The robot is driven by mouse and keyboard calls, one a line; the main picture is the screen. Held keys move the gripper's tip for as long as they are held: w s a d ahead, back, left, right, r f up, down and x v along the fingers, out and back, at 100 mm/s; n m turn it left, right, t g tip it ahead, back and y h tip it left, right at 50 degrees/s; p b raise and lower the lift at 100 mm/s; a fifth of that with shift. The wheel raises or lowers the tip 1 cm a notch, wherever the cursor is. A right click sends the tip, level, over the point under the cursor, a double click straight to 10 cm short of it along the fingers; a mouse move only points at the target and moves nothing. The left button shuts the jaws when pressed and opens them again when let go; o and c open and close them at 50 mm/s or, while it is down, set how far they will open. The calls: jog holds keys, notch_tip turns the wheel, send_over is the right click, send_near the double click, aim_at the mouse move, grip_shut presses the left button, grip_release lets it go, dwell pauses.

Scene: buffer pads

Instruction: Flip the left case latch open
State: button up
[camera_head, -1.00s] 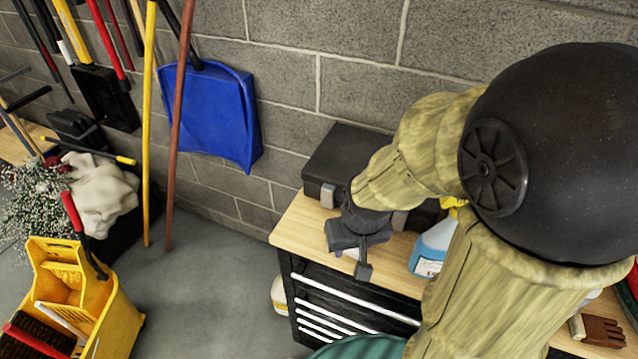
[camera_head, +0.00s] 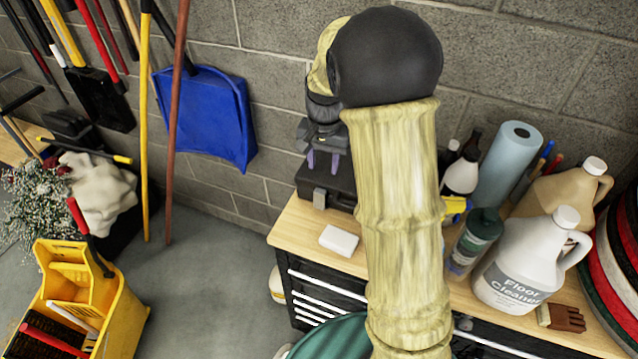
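The black case (camera_head: 341,184) stands on the wooden bench top against the block wall, with its lid down. Its left latch (camera_head: 320,198) is a small grey tab on the front face; whether it is flipped or fastened is too small to tell. My arm hides the case's right part and any other latch there. My gripper (camera_head: 322,163) points down over the case, above and behind the left latch. Its two fingers are apart with nothing visible between them. Whether the fingertips touch the lid cannot be told.
A white block (camera_head: 339,240) lies on the bench (camera_head: 300,229) in front of the case. To the right stand a spray bottle, a dark-capped bottle (camera_head: 473,238), a floor cleaner jug (camera_head: 520,265), a tan jug (camera_head: 560,195) and a blue roll (camera_head: 507,165). A yellow mop bucket (camera_head: 95,300) stands left.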

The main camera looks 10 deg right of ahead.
aim_at(319, 193)
jog(key=w, duration=0.1)
jog(key=w+r, duration=0.1)
jog(key=w+m, duration=0.1)
jog(key=shift+a+r+p, duration=0.1)
jog(key=shift+r+p, duration=0.2)
jog(key=shift+p, duration=0.05)
jog(key=shift+f, duration=0.1)
notch_tip(319, 193, down, 17)
jog(key=p, duration=0.4)
jog(key=shift+f+p, duration=0.15)
jog(key=shift+p, duration=0.25)
jog(key=c, duration=0.7)
